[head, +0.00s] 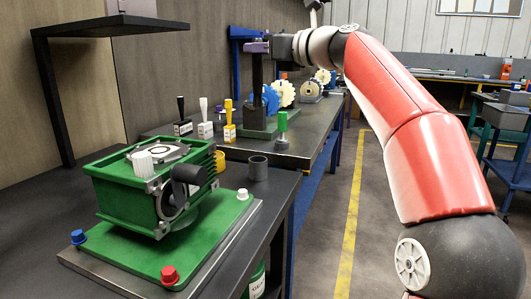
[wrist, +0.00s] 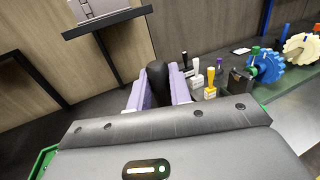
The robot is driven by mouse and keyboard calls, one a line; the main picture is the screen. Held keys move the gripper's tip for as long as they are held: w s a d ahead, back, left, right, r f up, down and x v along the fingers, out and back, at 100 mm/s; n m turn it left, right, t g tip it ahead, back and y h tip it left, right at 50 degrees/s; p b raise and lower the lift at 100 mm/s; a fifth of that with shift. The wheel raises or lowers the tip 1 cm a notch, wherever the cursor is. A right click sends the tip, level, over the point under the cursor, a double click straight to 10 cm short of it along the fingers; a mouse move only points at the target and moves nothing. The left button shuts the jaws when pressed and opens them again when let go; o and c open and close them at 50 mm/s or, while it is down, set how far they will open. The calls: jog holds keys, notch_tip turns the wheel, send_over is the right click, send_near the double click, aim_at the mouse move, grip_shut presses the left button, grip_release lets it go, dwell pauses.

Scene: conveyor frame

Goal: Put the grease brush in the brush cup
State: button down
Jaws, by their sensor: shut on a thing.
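The brush's lower end is hidden there. A dark grey open cup (head: 258,168), which looks like the brush cup, stands upright on the near bench, right of the green gearbox. The gripper is well apart from it.
The green gearbox (head: 150,180) sits on a plate with blue, red and white caps. Black, white and yellow handled things (head: 203,127) stand behind it. A black shelf (head: 105,27) overhangs at left.

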notch_tip(320, 180, down, 18)
jog(key=b, duration=0.8)
jog(key=shift+r+b, duration=0.15)
jog(key=shift+b, duration=0.15)
jog(key=shift+f, duration=0.2)
jog(key=c, duration=1.3)
grip_release()
jog(key=shift+r, duration=0.1)
jog(key=v, duration=1.2)
jog(key=shift+s+b, duration=0.1)
jog(key=shift+b, duration=0.2)
